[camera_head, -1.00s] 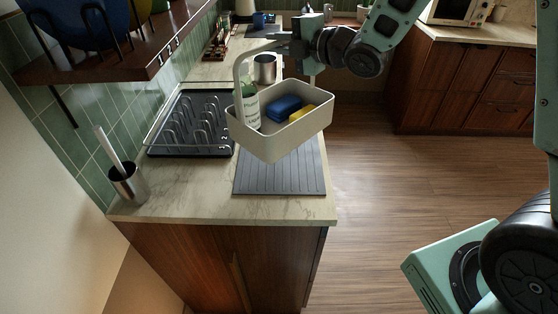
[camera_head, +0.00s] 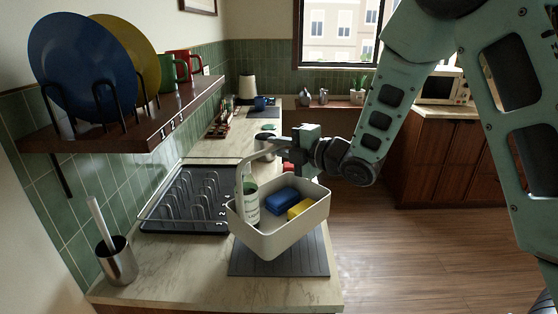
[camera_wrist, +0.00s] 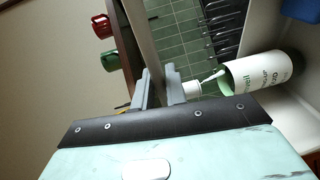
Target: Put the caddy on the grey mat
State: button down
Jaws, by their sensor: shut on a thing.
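The caddy (camera_head: 290,238) is a pale, open tray with a tall handle, roughly level. It holds a blue sponge (camera_head: 281,201), a yellow sponge (camera_head: 300,208) and a white-labelled bottle with green (camera_head: 250,204). The bottle also shows in the wrist view (camera_wrist: 258,75). My gripper (camera_head: 273,146) is shut on the caddy's handle, which runs between the fingers (camera_wrist: 160,88) in the wrist view. The grey mat (camera_head: 318,262) lies on the counter under the caddy, which hides much of it. I cannot tell whether any gap is left between them.
A black drying rack (camera_head: 186,205) stands to the left of the mat. A metal holder with a brush (camera_head: 116,262) is at the front left. A wooden shelf (camera_head: 140,125) with plates and mugs overhangs the left side. Floor lies open right of the counter.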

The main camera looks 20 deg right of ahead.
jog(key=shift+f+p, duration=0.35)
jog(key=shift+f, duration=1.35)
jog(key=c, duration=1.4)
grip_release()
jog(key=shift+f, duration=0.2)
